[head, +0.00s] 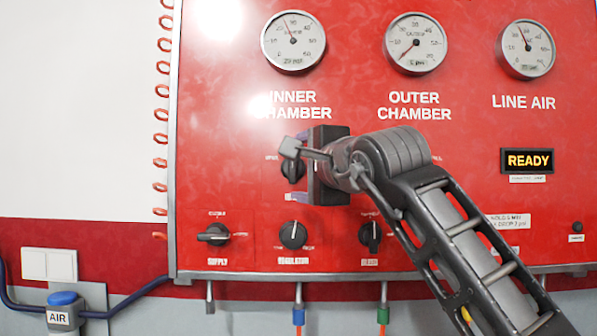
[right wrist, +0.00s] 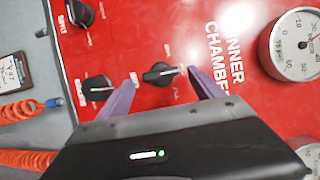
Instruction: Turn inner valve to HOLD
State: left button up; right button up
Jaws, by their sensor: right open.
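The inner valve is a black knob (head: 292,170) on the red panel below the INNER CHAMBER label. In the right wrist view the knob (right wrist: 160,74) shows whole, its bar lying nearly crosswise from finger to finger. Its small position marks are too blurred to read. My right gripper (head: 294,169) is open in front of the knob, with one purple finger above it and one below in the head view. In the right wrist view the fingertips (right wrist: 165,80) stand on either side of the knob with gaps. Contact cannot be seen. My left gripper is out of view.
Below are the supply knob (head: 213,234), regulator knob (head: 294,235) and bleed knob (head: 370,236). The regulator knob lies close to one finger in the right wrist view. The inner chamber gauge (head: 293,41) is above. A display (head: 527,160) reads READY. My right arm hides the panel under OUTER CHAMBER.

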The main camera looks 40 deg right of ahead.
jog(key=b+v, duration=0.1)
jog(key=v, duration=0.5)
jog(key=shift+c, duration=0.6)
